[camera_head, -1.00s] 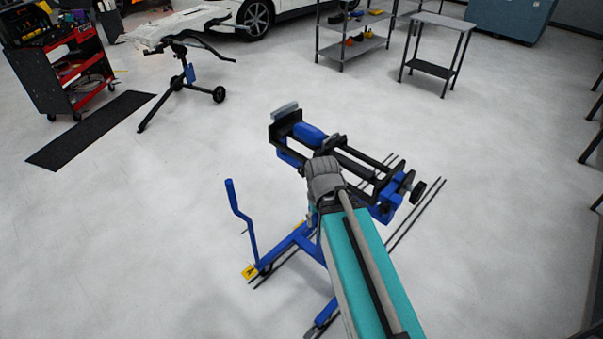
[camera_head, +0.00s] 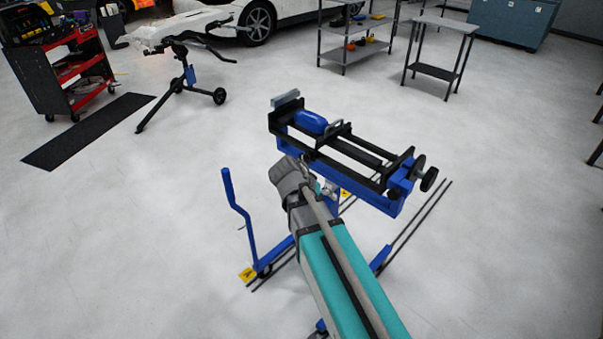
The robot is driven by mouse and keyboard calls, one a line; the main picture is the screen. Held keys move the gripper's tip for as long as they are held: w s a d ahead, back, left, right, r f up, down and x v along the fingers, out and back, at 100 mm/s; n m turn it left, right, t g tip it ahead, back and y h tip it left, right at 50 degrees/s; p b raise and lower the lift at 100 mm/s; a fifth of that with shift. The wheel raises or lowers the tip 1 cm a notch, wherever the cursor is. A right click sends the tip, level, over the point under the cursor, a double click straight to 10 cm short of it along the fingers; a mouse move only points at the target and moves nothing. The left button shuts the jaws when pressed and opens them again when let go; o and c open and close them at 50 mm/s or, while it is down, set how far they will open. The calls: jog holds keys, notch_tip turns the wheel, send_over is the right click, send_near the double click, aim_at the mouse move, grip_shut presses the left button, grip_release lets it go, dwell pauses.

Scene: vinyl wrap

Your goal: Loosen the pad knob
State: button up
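A blue and black stand (camera_head: 345,181) with a long clamp-like head stands in the middle of the floor. A black round knob (camera_head: 429,180) sticks out at the head's right end, with another dark round part (camera_head: 419,163) beside it; I cannot tell which one is the pad knob. A blue pad-like part (camera_head: 311,121) lies at the head's left end. My teal and grey arm reaches up from the bottom, its grey joint just left of and below the head. My gripper cannot be made out; the arm seems to hide it.
The stand's blue lever (camera_head: 238,213) rises left of my arm, and its thin dark rails (camera_head: 418,222) run along the floor. A black tripod stand (camera_head: 186,75), a red tool cart (camera_head: 75,72), a grey shelf (camera_head: 352,45) and a small table (camera_head: 438,48) stand farther back. Floor between is clear.

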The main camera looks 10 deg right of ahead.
jog(key=w+a+f+m+t+h+b, duration=0.3)
jog(key=w+a+t+h+b, duration=0.15)
jog(key=w+b, duration=0.3)
jog(key=m+t+h+b, duration=0.3)
jog(key=t+b, duration=0.1)
jog(key=b, duration=0.3)
send_near(303, 161)
jog(key=v, duration=0.3)
jog(key=shift+a+f, duration=0.1)
jog(key=shift+a, duration=0.05)
jog(key=shift+w, duration=0.1)
jog(key=x, duration=1.3)
jog(key=shift+w+d, duration=0.15)
jog(key=shift+d, duration=0.25)
